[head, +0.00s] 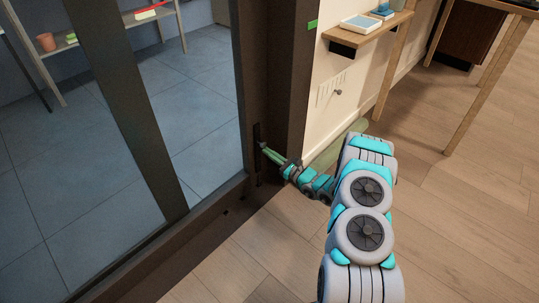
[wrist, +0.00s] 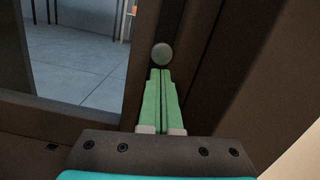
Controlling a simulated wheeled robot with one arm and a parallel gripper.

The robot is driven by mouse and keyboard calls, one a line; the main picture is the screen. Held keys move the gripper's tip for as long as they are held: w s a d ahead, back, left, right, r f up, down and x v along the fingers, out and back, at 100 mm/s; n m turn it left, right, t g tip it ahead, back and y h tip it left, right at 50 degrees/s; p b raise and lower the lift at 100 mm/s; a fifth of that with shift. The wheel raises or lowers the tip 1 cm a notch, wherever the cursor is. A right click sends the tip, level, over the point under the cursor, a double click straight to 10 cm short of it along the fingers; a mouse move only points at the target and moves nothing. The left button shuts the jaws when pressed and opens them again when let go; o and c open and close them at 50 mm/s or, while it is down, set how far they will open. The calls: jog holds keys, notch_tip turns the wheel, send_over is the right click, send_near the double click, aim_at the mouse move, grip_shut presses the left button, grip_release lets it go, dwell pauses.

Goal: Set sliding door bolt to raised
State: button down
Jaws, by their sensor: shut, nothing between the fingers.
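The sliding door bolt shows in the head view as a dark upright strip (head: 258,150) low on the brown door frame. In the wrist view its round grey knob (wrist: 162,54) stands just beyond my fingertips. My gripper (head: 266,151) reaches to the bolt from the right, its green fingers pointing at the frame. In the wrist view the gripper (wrist: 160,72) is shut, its fingers side by side with nothing between them. The tips are just below the knob; I cannot tell whether they touch it. The fingers and the frame's shadow hide part of the bolt.
The door glass (head: 205,80) shows a tiled floor and shelves beyond. A wall shelf (head: 372,30) holds a tray and small items. A wall knob (head: 338,92) and a green rounded thing (head: 350,135) are near my arm. The wooden floor (head: 450,220) at right is clear.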

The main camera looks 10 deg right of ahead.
notch_tip(320, 180, up, 4)
jog(key=shift+r, duration=0.1)
dwell(0.4)
jog(key=shift+d+f, duration=0.1)
jog(key=shift+f, duration=0.4)
send_near(265, 144)
jog(key=f, duration=0.1)
jog(key=s+d+f, duration=0.1)
jog(key=d+f, duration=0.1)
jog(key=shift+s+d+f, duration=0.15)
jog(key=shift+s, duration=0.25)
